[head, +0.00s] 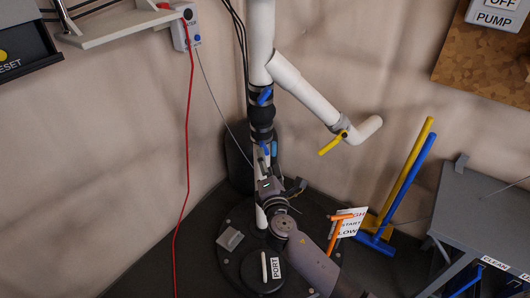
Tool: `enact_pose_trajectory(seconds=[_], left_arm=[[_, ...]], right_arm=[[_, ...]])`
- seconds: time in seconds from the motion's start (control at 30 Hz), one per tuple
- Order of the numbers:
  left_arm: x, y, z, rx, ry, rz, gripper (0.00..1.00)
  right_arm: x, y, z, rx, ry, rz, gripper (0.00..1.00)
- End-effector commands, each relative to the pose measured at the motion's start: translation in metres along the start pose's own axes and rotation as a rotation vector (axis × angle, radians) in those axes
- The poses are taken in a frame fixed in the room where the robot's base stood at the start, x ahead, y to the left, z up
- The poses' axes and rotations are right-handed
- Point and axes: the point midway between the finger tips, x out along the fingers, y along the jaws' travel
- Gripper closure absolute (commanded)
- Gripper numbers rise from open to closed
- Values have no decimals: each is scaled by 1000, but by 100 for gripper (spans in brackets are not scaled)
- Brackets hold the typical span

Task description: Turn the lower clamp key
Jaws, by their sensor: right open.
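A white vertical pipe (261,30) carries a black coupling (261,116) with clamps near its top and bottom. The upper clamp key (265,97) is blue and sticks out to the right at a slant. The lower clamp key (264,148) is blue and sits at the coupling's lower end, partly hidden by my gripper. My right gripper (268,158) reaches up from below, open, with its fingertips close to the lower key. Whether they touch the key or stand on both sides of it, I cannot tell. My left gripper is not in view.
A white side pipe with a yellow valve handle (332,144) branches right. Below are a black base with a PORT lid (264,270) and an orange handle (340,218). Yellow and blue tools (405,190) lean at the right by a grey table (485,215). A red cable (184,170) hangs left.

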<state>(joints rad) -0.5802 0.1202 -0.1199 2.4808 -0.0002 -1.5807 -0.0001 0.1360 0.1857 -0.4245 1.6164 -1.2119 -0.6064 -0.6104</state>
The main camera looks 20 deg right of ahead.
Motion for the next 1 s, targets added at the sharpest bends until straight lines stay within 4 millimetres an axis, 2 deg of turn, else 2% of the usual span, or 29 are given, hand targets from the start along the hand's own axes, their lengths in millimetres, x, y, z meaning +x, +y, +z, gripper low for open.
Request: enact_pose_trajectory(seconds=[0.1, 0.33, 0.7, 1.0], left_arm=[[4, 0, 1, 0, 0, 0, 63], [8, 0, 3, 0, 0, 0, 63], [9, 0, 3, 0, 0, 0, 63], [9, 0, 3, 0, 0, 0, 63]], right_arm=[[25, 0, 0, 0, -2, 2, 40], [50, -1, 0, 2, 0, 0, 40], [56, 0, 0, 2, 1, 0, 40], [55, 0, 0, 1, 0, 0, 60]])
